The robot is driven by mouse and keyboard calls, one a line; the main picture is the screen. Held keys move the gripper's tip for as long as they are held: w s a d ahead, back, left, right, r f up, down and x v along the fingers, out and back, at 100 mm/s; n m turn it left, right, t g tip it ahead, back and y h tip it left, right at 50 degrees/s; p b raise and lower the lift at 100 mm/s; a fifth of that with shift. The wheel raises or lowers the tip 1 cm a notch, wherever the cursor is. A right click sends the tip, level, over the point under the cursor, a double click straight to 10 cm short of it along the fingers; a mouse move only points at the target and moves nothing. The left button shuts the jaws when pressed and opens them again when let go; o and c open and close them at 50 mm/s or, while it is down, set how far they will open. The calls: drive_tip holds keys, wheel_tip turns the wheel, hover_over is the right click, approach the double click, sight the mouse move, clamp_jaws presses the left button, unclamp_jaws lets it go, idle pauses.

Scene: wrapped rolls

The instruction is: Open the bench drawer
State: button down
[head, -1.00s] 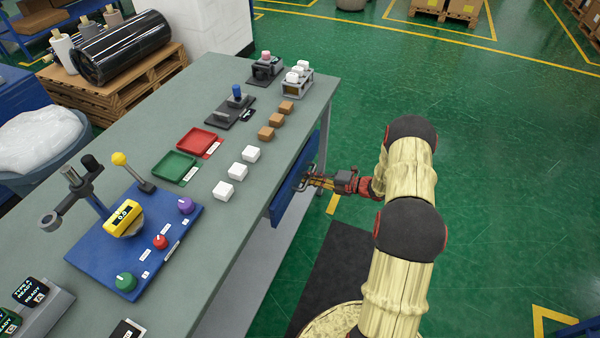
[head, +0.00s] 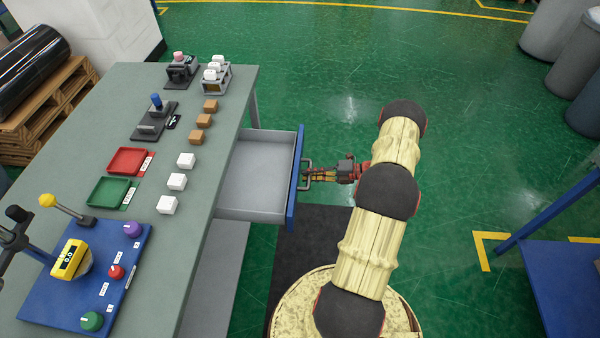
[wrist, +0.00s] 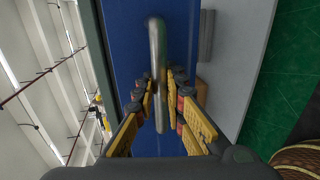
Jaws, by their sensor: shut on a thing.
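The bench drawer (head: 258,172) is pulled out from the right side of the bench (head: 160,235). Its grey inside shows and looks empty. Its blue front (head: 296,180) also shows in the wrist view (wrist: 128,60), with a metal bar handle (wrist: 158,45) on it. My gripper (head: 311,175) is at the handle on the outer side of the front. In the wrist view my gripper's yellow-padded fingers (wrist: 160,98) stand on both sides of the bar and are shut on it. The exact contact at the fingertips is partly hidden.
White cubes (head: 177,181), brown blocks (head: 203,121), a red tray (head: 126,161) and a green tray (head: 109,191) stand on the bench top. A blue control panel (head: 85,275) is at the near left. Open green floor lies to the right, with a blue-framed table (head: 565,285) at the far right.

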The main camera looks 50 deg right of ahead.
drive_tip(key=shift+s, duration=0.1)
drive_tip(key=c, duration=1.9)
unclamp_jaws()
drive_tip(key=shift+o, duration=0.3)
drive_tip(key=shift+d, duration=0.1)
drive_tip(key=v, duration=1.1)
drive_tip(key=shift+s+d, duration=0.25)
drive_tip(key=shift+s, duration=0.15)
